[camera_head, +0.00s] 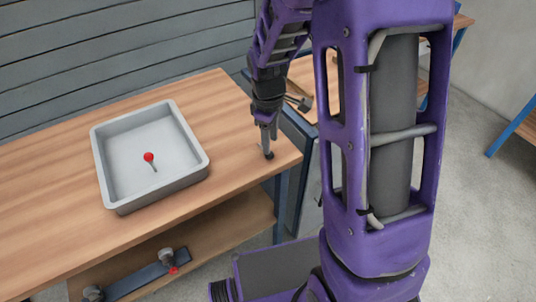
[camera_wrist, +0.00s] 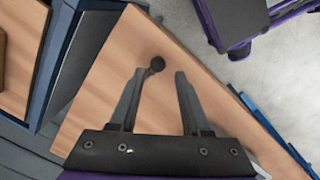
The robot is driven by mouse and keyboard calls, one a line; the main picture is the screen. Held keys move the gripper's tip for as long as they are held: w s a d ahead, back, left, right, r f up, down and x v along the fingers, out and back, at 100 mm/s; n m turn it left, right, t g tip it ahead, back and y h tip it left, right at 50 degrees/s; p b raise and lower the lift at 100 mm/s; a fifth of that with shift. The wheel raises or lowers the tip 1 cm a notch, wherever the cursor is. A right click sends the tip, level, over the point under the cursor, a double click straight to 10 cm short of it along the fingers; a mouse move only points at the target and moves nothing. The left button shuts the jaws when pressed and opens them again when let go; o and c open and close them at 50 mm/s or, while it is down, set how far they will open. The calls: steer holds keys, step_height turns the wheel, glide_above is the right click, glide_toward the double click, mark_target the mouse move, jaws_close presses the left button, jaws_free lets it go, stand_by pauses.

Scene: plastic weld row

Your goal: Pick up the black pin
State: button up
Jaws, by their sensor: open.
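The black pin (camera_wrist: 156,64) lies on the wooden table top near its corner. In the wrist view its round dark head shows just beyond and between my fingertips, nearer the left finger. Its shaft is short in view and runs toward the left fingertip, partly hidden there. My gripper (camera_wrist: 160,73) is open, with nothing held between the fingers. In the head view my gripper (camera_head: 267,147) points down at the right end of the table, close to the surface. There the pin is too small and too near the fingers to make out surely.
A grey tray (camera_head: 199,161) stands on the wooden table (camera_head: 50,207), left of my gripper, with a red-headed pin (camera_head: 149,157) inside. A lower shelf (camera_head: 225,232) holds a dark bar with knobs. Another bench (camera_head: 303,72) with tools stands behind.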

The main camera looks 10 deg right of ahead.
steer(key=shift+w+f+b, duration=0.25)
steer(key=shift+f, duration=1.15)
steer(key=shift+w+f+b, duration=0.2)
steer(key=shift+f+b, duration=0.05)
steer(key=shift+f, duration=1.1)
jaws_close()
